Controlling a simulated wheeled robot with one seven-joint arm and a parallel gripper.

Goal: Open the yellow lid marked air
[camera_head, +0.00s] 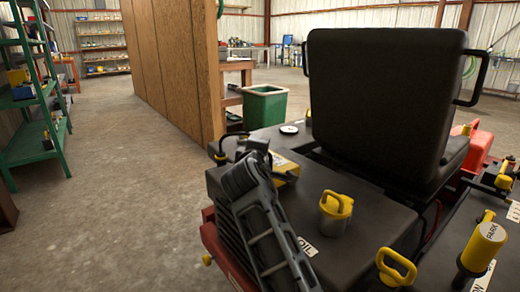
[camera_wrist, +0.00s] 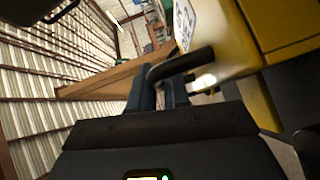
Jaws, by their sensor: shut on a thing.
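The yellow lid (camera_head: 285,176) is at the front left of the black machine top, partly hidden behind my arm and gripper. In the wrist view the lid (camera_wrist: 232,38) is large at the upper right, with a white label of dark letters (camera_wrist: 184,22) only partly in view. A black curved handle (camera_wrist: 190,64) stands out from the lid. My gripper (camera_wrist: 163,88) is shut on this handle. In the head view my gripper (camera_head: 262,150) is at the lid's far left side. I cannot tell how far the lid is raised.
A yellow-capped oil filler (camera_head: 336,207) stands right of my arm. A yellow pull ring (camera_head: 396,268) and yellow PARK knob (camera_head: 485,246) are at lower right. The black seat (camera_head: 385,105) rises behind. Open concrete floor (camera_head: 110,170) lies left.

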